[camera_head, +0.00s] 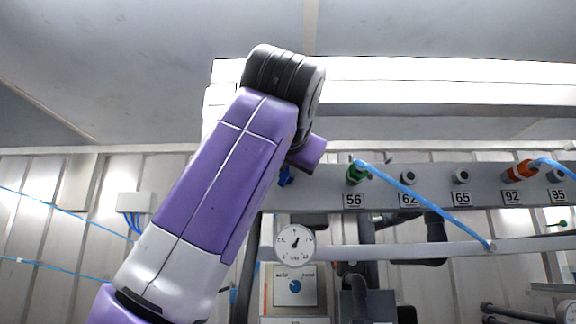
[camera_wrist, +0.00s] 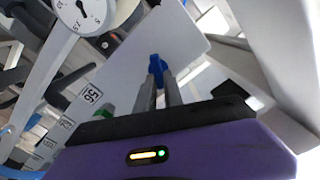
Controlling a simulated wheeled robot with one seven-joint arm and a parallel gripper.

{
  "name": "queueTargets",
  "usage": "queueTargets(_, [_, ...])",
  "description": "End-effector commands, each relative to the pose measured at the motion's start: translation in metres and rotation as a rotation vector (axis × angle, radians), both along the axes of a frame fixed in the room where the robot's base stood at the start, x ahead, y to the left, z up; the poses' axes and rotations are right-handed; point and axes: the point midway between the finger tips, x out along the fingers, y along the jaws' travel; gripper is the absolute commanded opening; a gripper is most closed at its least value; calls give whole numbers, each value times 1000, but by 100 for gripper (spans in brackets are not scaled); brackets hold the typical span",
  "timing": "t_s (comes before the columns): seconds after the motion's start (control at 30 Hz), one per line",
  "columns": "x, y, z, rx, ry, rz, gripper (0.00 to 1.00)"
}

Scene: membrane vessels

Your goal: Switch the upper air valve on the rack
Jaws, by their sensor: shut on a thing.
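The upper air valve has a small blue handle (camera_wrist: 157,64) on a grey rack plate (camera_wrist: 185,35). In the head view, the blue handle (camera_head: 286,177) shows in part at the left end of the rack plate (camera_head: 330,190), beside my arm. My gripper (camera_wrist: 160,80) has its two grey fingers closed on the blue handle in the wrist view. In the head view, my arm's purple and black links hide the fingers. How far the handle is turned is hard to tell.
Right of the valve, the plate carries a green fitting (camera_head: 357,173) above label 56, black ports and an orange fitting (camera_head: 521,171). A blue hose (camera_head: 430,205) runs across it. Below are a round gauge (camera_head: 294,245) and a control box with a blue knob (camera_head: 295,286).

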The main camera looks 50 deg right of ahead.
Motion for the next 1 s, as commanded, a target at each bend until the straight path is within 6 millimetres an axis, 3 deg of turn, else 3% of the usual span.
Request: queueTargets(1.0, [-5,-4,-9,559,-715,0,0])
